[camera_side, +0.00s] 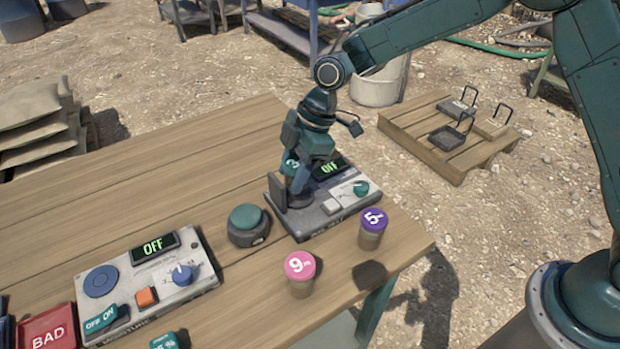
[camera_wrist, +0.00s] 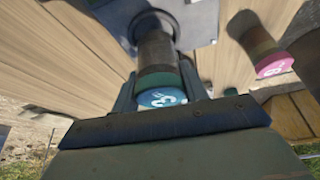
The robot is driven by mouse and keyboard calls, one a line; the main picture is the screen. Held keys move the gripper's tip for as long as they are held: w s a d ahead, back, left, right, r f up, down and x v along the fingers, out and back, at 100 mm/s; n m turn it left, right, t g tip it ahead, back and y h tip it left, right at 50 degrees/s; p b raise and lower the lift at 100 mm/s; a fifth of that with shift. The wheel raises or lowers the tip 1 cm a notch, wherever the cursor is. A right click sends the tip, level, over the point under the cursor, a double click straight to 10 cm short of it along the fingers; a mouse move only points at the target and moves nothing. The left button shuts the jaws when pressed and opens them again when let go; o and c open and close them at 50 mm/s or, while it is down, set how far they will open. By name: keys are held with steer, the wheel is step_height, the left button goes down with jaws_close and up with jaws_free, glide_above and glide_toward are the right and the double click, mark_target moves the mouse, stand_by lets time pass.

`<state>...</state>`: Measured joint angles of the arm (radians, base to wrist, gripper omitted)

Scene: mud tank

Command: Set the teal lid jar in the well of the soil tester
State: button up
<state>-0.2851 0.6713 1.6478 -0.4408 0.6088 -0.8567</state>
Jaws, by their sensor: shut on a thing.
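The teal lid jar (camera_wrist: 158,58) is held in my gripper, its lid marked 3; in the side view only part of the lid (camera_side: 291,163) shows. My gripper (camera_side: 298,178) is shut on the jar and points down over the left part of a grey tester (camera_side: 318,224) with an OFF display and a teal knob. In the wrist view the jar's base is at a dark round well (camera_wrist: 150,22). I cannot tell whether the base touches the well's floor. My gripper hides most of the well in the side view.
A purple lid jar (camera_side: 373,228) and a pink lid jar (camera_side: 299,272) stand near the tester. A dark teal-topped button (camera_side: 247,225) sits left of it. A second tester, labelled MOISTURE (camera_side: 145,283), and a red BAD tray (camera_side: 48,331) are at front left. The back-left tabletop is clear.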

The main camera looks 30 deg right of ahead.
steer(key=shift+f, duration=0.9)
stand_by(0.3)
steer(key=o, duration=1.5)
steer(key=shift+r, duration=0.1)
steer(key=shift+r, duration=3.65)
